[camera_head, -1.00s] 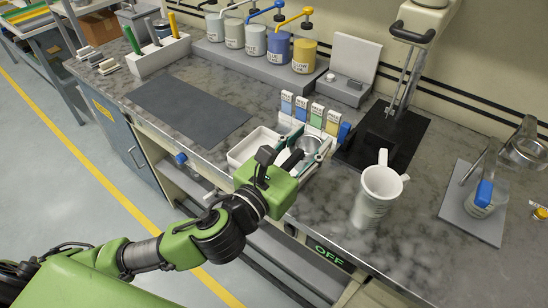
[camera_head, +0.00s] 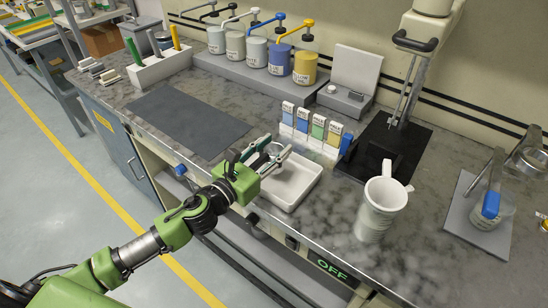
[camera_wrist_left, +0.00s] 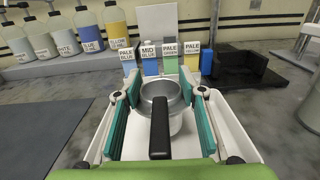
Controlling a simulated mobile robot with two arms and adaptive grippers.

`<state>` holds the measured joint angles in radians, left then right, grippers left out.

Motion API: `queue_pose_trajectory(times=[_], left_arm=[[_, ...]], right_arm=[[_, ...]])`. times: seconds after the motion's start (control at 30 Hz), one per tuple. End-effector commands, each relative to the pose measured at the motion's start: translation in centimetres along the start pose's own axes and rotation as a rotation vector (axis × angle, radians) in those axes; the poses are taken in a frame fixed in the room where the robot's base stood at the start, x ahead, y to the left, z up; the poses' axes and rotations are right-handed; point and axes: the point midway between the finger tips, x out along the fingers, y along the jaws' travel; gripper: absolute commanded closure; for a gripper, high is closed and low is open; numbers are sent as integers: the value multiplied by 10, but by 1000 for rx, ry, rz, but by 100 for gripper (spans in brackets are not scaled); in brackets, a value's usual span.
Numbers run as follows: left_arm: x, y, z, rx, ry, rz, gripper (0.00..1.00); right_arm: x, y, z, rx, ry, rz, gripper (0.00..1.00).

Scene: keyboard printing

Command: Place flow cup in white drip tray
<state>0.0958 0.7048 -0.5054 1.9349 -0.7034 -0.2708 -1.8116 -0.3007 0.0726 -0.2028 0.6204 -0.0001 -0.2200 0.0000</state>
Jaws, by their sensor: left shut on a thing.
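The flow cup (camera_head: 274,149) is a small silver cup; the left wrist view shows its round metal body (camera_wrist_left: 168,93) and a black handle (camera_wrist_left: 160,130) pointing toward me. My left gripper (camera_head: 271,153) is shut on it, with a green-padded finger on either side. The white drip tray (camera_head: 294,187) lies on the counter near the front edge. In the head view the cup is over the tray's far left side. In the left wrist view the tray's rim (camera_wrist_left: 242,142) shows around and below the cup. I cannot tell whether the cup touches the tray. My right gripper is not in view.
Labelled sample packs (camera_head: 318,128) stand just behind the tray. A dark mat (camera_head: 188,121) lies left. Paint pots (camera_head: 280,58) line the back.

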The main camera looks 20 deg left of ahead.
Motion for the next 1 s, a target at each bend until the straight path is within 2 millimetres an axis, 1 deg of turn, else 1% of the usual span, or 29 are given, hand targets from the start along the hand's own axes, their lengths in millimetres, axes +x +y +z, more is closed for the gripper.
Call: queue_pose_trajectory(times=[0.03, 0.13, 0.47, 0.6, 0.63, 0.67, 0.7, 1.0], left_arm=[[-1, -3, -13, -9, 4, 0, 100], [-1, -3, -24, -7, 3, 0, 100], [-1, -3, -26, -1, 0, -2, 100], [-1, -3, -32, -2, 1, -2, 100], [-1, -3, -30, -2, 1, -2, 55], [-1, -3, -30, -2, 1, -2, 47], [-1, -3, -30, -2, 1, -2, 46], [-1, -3, -29, -2, 2, -2, 46]], right_arm=[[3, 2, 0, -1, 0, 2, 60], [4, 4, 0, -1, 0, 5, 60], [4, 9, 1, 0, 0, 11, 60], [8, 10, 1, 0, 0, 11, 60], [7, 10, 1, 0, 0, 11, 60], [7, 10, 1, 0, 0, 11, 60], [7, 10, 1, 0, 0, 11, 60], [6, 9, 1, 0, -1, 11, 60]])
